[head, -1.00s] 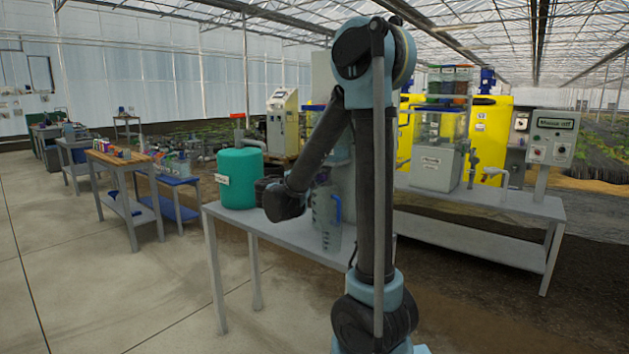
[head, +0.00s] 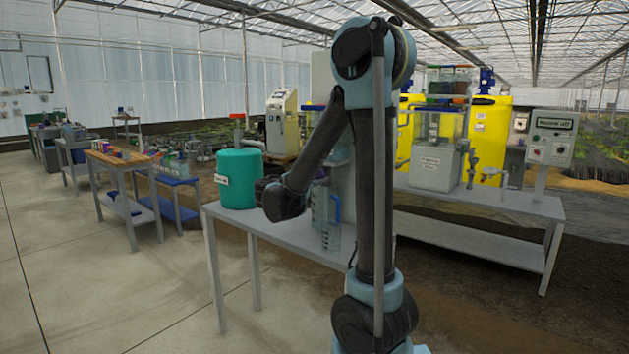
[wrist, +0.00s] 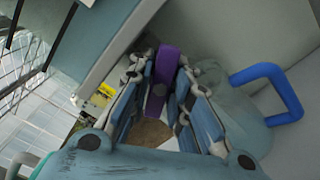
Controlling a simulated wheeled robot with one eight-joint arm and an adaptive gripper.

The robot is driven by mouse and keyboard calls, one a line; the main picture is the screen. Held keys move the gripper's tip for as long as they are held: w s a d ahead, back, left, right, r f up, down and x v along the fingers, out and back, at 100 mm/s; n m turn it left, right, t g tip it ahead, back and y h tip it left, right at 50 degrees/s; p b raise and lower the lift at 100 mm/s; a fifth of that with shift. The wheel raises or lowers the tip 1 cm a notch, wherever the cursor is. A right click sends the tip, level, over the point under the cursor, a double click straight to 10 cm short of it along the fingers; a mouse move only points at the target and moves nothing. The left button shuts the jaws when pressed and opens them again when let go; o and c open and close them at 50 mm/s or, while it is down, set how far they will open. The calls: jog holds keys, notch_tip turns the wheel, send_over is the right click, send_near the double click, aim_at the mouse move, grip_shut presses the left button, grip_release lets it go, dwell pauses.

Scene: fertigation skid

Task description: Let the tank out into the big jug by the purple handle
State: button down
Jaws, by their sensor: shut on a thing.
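The purple handle (wrist: 161,78) lies between the two fingers of my gripper (wrist: 164,84) in the wrist view, and they are shut on it. The big clear jug with a blue handle (head: 326,217) stands upright on the grey bench, beside my forearm in the head view. Its blue handle and pale body (wrist: 228,105) show right of my fingers in the wrist view. A pale tank (head: 345,172) stands behind my arm, mostly hidden by it. The outlet and any flow into the jug cannot be made out.
A green drum (head: 238,180) stands at the left end of the grey bench (head: 285,242). A second bench (head: 480,198) at the right carries a grey tank (head: 437,168) and a control box (head: 551,138). Open floor lies to the left.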

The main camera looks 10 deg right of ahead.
jog(key=n, duration=0.4)
jog(key=shift+f+n, duration=0.15)
jog(key=shift+n, duration=0.25)
jog(key=n, duration=0.5)
jog(key=shift+n, duration=0.3)
jog(key=c, duration=1.4)
grip_release()
jog(key=shift+c, duration=0.2)
jog(key=v, duration=0.7)
